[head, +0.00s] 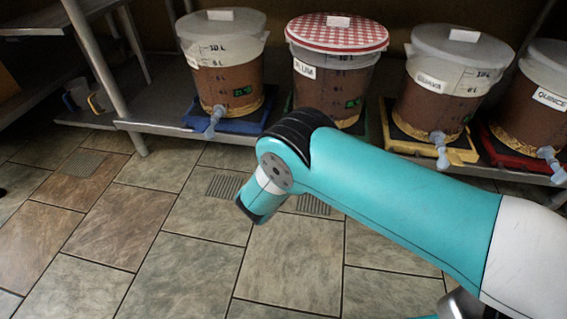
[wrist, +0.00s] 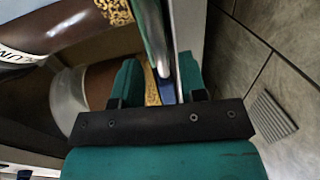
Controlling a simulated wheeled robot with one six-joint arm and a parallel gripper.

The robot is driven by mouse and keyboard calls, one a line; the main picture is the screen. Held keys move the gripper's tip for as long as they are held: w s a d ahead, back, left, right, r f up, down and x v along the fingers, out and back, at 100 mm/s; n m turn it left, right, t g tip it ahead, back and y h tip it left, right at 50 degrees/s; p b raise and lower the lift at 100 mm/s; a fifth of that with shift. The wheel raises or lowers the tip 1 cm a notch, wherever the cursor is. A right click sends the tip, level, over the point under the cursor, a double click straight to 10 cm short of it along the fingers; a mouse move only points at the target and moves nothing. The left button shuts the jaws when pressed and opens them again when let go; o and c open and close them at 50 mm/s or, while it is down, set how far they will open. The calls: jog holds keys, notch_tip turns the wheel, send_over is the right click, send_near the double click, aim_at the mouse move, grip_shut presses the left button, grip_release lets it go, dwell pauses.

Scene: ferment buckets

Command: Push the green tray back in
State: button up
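The green tray (head: 366,126) is under the plum bucket (head: 330,85) on the low shelf. In the head view my arm covers most of it, and only slivers of its edges show, so how far it sticks out cannot be told there. In the wrist view a narrow green strip (wrist: 153,32) shows below the plum bucket, beside the shelf edge. My gripper (wrist: 158,78) has its two teal fingers apart with nothing held between them. It is close to the shelf front, with the strip just beyond the fingertips; contact cannot be told. The head view hides the fingers.
A blue tray (head: 228,122) with a bucket stands left. A yellow tray (head: 462,153) and a red tray (head: 500,160) with buckets stand right. Spigots stick out over the shelf front. A metal shelf post (head: 103,75) stands at left. The tiled floor in front is clear.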

jog(key=p+v, duration=0.5)
jog(key=v, duration=0.8)
jog(key=shift+s+p, duration=0.25)
jog(key=shift+p, duration=0.15)
jog(key=shift+r, duration=0.1)
